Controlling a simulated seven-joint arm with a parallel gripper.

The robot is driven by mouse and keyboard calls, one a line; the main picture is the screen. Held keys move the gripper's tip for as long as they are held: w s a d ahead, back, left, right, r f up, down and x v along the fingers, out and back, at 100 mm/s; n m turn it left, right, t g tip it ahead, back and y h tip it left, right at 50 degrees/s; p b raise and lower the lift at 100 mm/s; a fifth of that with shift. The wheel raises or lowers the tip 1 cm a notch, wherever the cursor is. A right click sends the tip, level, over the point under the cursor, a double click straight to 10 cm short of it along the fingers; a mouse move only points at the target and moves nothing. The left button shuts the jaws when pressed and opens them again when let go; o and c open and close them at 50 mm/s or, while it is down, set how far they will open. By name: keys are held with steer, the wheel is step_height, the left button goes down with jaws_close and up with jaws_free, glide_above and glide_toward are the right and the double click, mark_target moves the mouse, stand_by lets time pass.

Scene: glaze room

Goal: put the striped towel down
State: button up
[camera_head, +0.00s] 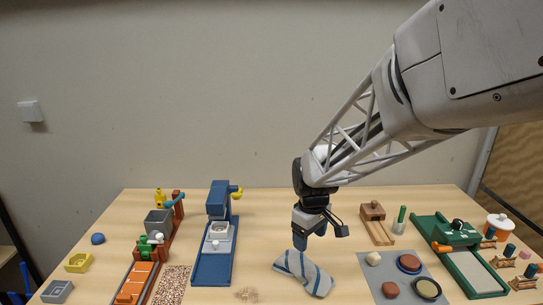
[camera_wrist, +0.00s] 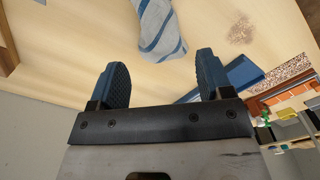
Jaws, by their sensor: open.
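The striped towel (camera_head: 304,273), grey-white with blue stripes, lies crumpled on the table near its front edge. It also shows in the wrist view (camera_wrist: 157,30), beyond my fingertips at the top middle. My gripper (camera_head: 308,243) is just above and behind the towel in the head view. In the wrist view my gripper (camera_wrist: 162,75) has its two blue fingers spread wide with nothing between them. The towel looks apart from both fingers.
A blue press-like device (camera_head: 215,235) stands left of the towel. A grey mat (camera_head: 400,268) with several round pieces lies right, beside a green device (camera_head: 455,250).

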steer(key=s+d+r+m+t, duration=0.1)
steer(key=s+d+r+m, duration=0.1)
steer(key=s, duration=0.6)
steer(key=s+d+r+m, duration=0.2)
steer(key=s+r+m, duration=0.2)
steer(key=s, duration=0.5)
steer(key=s+d+r+m+t, duration=0.1)
steer(key=s+d+r+m, duration=0.1)
steer(key=s, duration=0.6)
steer(key=shift+s+d+r+m+t, duration=0.3)
steer(key=shift+s+d+r+m, duration=0.1)
steer(key=shift+d, duration=0.15)
